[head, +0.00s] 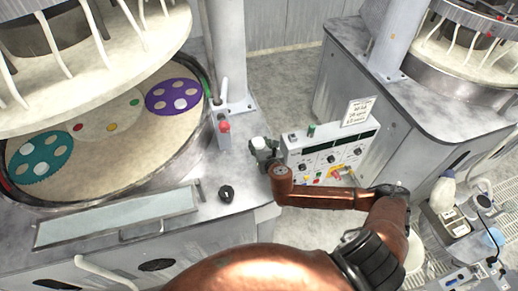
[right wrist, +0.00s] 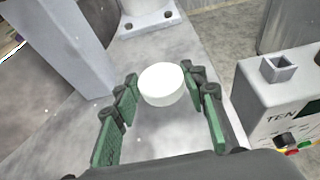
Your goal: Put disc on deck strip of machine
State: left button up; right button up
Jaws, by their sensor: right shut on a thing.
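My right gripper (head: 262,150) is at the right edge of the machine's deck, beside the control box. It is shut on a white round disc (right wrist: 162,84), which sits between the green-padded fingertips in the right wrist view. In the head view the disc (head: 258,143) shows as a small pale spot at the gripper. The grey deck strip (head: 236,163) of the machine lies under and left of the gripper. I cannot tell whether the disc touches the deck or is just above it. My left gripper is not in view.
The control box (head: 335,152) stands close right of the gripper. A post (head: 224,50) and a red-buttoned switch (head: 223,126) stand behind. The platen (head: 110,150) with teal and purple carriers is left. A small black object (head: 226,192) lies on the front deck.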

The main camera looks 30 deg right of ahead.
aim_at(259, 148)
jog(key=shift+w+d+f, duration=0.2)
jog(key=shift+w+f, duration=0.2)
jog(key=shift+f, duration=0.1)
jog(key=shift+w+d+f, duration=0.15)
jog(key=shift+w+f, duration=0.2)
jog(key=shift+f, duration=1.75)
jog(key=o, duration=1.2)
jog(key=shift+s+r, duration=0.1)
jog(key=v, duration=1.1)
jog(key=shift+s+a+r, duration=0.1)
jog(key=shift+s+r, duration=0.05)
jog(key=shift+s, duration=0.25)
